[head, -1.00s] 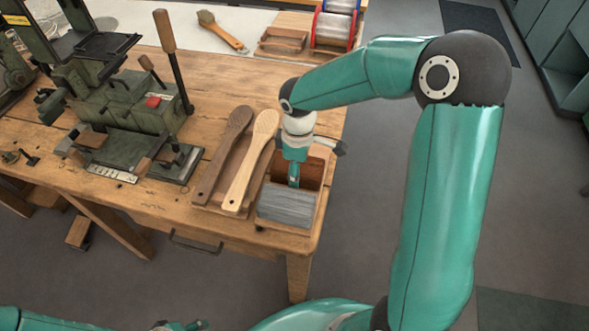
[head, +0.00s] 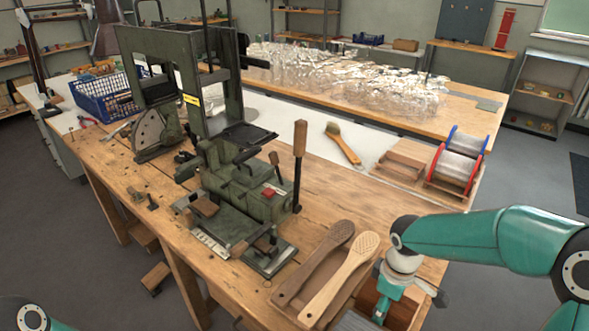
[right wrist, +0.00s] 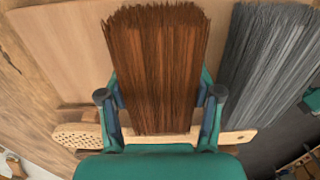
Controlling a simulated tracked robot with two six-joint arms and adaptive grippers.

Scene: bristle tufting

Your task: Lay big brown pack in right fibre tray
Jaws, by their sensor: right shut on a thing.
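The big brown pack (right wrist: 157,70) of bristles is between the fingers of my right gripper (right wrist: 160,118) in the right wrist view, and the gripper is shut on it. In the head view, my right gripper (head: 382,308) points down at the wooden fibre tray (head: 416,313) at the table's front right corner. I cannot tell whether the brown pack touches the tray floor. My left gripper is out of view.
Two wooden brush bodies, one dark (head: 315,262) and one pale (head: 340,278), lie just left of the tray. A green tufting machine (head: 240,185) stands further left. A brush (head: 343,143), a wooden tray (head: 400,165) and wire spools (head: 455,165) are behind.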

